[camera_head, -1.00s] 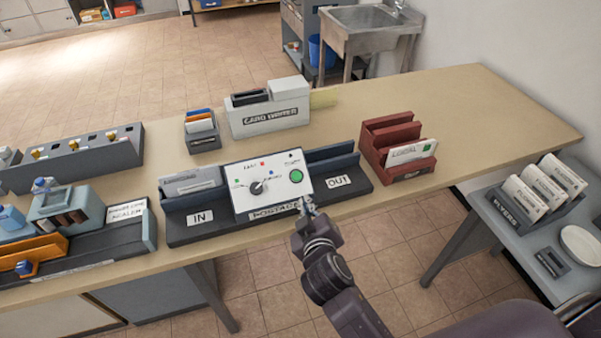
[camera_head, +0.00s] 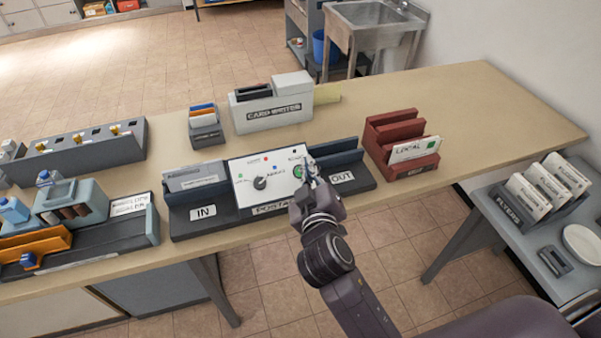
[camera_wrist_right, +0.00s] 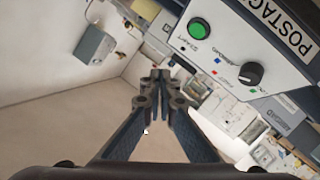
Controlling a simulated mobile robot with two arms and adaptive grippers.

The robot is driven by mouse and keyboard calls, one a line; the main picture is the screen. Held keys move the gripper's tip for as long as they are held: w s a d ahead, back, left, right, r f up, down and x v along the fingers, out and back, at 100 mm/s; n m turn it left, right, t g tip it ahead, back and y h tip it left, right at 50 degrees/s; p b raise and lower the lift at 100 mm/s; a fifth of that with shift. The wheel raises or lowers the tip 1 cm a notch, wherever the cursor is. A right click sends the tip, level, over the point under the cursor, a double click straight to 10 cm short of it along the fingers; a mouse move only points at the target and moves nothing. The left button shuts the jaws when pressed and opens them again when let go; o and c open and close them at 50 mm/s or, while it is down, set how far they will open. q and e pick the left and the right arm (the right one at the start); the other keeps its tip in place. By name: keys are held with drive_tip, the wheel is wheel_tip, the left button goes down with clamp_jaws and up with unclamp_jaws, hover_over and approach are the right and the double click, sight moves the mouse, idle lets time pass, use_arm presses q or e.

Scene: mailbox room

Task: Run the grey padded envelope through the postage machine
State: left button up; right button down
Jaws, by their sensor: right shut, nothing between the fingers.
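The postage machine (camera_head: 267,180) stands on the table, its white panel carrying a dark knob (camera_head: 260,183) and a green button (camera_head: 299,172). A grey envelope (camera_head: 193,178) stands in the IN slot at the machine's left. The OUT slot (camera_head: 335,163) at the right looks empty. My right gripper (camera_head: 309,172) is shut and empty, its tips close in front of the green button; I cannot tell whether they touch. In the right wrist view the shut fingertips (camera_wrist_right: 160,75) show below the panel, with the green button (camera_wrist_right: 199,28) above right of them. My left gripper is not in view.
A red rack (camera_head: 400,145) with a LOCAL envelope stands right of the machine. A card writer (camera_head: 270,108) and a small card holder (camera_head: 205,130) stand behind it. A sealer (camera_head: 75,205) is at the left. The table's right end is bare.

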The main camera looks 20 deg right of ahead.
sight(300, 172)
drive_tip(key=w+f+b, duration=0.2)
drive_tip(key=f+b, duration=0.1)
drive_tip(key=w+f+b, duration=0.1)
drive_tip(key=f, duration=0.1)
drive_tip(key=shift+w+f, duration=0.2)
drive_tip(key=shift+w, duration=0.05)
drive_tip(key=shift+w+a+f+b, duration=0.1)
drive_tip(key=shift+w+f+b, duration=0.4)
drive_tip(key=shift+b, duration=0.1)
drive_tip(key=shift+f, duration=0.1)
idle(0.7)
drive_tip(key=shift+w+f, duration=0.2)
drive_tip(key=shift+f, duration=0.05)
